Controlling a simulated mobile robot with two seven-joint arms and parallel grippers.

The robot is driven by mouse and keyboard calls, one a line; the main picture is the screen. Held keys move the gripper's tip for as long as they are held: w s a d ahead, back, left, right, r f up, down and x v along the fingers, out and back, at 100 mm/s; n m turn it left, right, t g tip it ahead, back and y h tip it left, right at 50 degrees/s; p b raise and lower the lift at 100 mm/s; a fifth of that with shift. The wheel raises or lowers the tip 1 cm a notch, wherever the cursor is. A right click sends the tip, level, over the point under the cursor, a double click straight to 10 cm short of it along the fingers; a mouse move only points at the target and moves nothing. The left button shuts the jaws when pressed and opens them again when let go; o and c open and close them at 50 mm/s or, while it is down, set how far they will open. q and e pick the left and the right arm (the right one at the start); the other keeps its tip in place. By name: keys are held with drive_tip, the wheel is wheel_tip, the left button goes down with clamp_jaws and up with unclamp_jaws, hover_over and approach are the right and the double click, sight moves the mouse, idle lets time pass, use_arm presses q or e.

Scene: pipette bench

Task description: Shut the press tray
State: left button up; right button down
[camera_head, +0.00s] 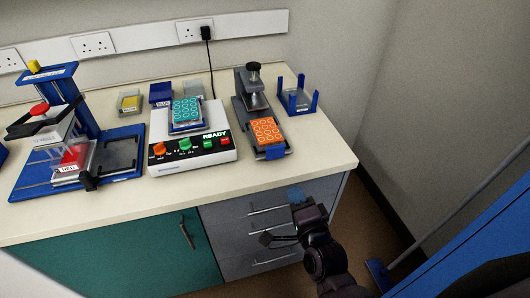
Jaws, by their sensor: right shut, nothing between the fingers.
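A dark grey press (252,92) with a black knob on top stands at the right part of the bench. Its tray (287,149) juts out at the front, with an orange well plate (266,131) on it and a blue tab (275,152) at its front edge. The tray is out from under the press head. My right gripper (296,194) is shut and empty, in front of the bench edge and below the tray, apart from it. My left gripper is not in view.
A white READY device (190,160) with a teal plate (187,110) stands left of the press. A blue stand (92,115) is farther left. A blue-posted holder (296,97) is behind right. Grey drawers (258,240) with handles lie below the bench; the bench's right front corner is clear.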

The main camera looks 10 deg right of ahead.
drive_tip(key=m, duration=0.1)
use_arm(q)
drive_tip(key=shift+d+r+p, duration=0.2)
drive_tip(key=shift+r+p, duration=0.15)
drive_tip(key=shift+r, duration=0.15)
use_arm(e)
drive_tip(key=m, duration=0.1)
approach(277, 149)
drive_tip(key=w, duration=0.7)
drive_tip(key=shift+w+a+f, duration=0.1)
drive_tip(key=shift+w+f, duration=0.05)
drive_tip(key=shift+w, duration=0.1)
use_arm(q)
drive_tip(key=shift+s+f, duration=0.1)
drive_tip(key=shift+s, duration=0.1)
use_arm(e)
drive_tip(key=shift+w, duration=0.1)
